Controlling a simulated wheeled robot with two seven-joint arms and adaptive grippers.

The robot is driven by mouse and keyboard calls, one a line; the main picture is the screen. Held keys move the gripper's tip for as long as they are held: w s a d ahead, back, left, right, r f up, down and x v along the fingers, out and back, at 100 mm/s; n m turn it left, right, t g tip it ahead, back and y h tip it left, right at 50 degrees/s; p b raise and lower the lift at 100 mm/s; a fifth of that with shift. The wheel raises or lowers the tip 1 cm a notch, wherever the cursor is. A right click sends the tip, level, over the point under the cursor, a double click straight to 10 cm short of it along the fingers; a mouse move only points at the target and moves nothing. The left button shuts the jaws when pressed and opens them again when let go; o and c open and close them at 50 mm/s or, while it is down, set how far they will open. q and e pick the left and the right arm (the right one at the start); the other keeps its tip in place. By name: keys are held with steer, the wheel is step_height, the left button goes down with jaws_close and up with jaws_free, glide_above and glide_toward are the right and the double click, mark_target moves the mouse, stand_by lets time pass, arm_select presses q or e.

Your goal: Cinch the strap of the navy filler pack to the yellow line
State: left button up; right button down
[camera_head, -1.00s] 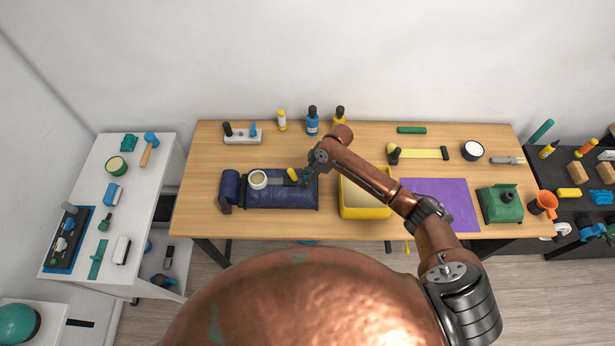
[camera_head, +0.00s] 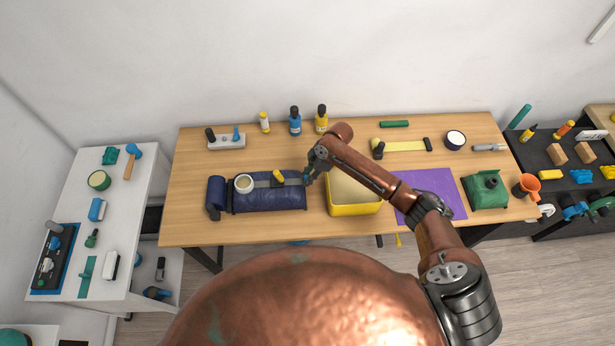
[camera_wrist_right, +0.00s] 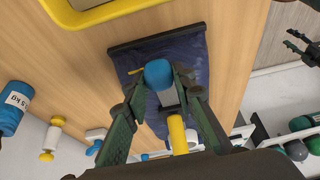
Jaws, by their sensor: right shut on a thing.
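The navy filler pack (camera_head: 268,199) lies on the wooden table, left of the yellow bin. A grey strap (camera_head: 293,182) runs along its top, with a yellow piece (camera_head: 278,177) over it. My right gripper (camera_head: 308,178) is at the pack's right end, shut on the strap's blue end (camera_wrist_right: 158,74). In the right wrist view the fingers flank that blue end, with the grey strap and yellow piece behind it over the pack (camera_wrist_right: 193,60). A thin yellow mark (camera_wrist_right: 135,71) shows near the pack's edge; I cannot tell whether the strap meets it.
A cream-topped round container (camera_head: 244,184) sits at the pack's left part. The yellow bin (camera_head: 355,210) stands close right of the gripper. Bottles (camera_head: 295,122) stand at the back. A purple mat (camera_head: 440,190) lies further right. The table's front left is clear.

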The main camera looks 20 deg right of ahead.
steer(key=shift+a, duration=0.15)
steer(key=c, duration=2.1)
jaws_free()
steer(key=o, duration=0.5)
steer(key=shift+r, duration=0.2)
arm_select(q)
steer(key=shift+s, duration=0.55)
arm_select(e)
steer(key=v, duration=1.1)
steer(key=shift+r, duration=0.25)
steer(key=shift+s, duration=0.1)
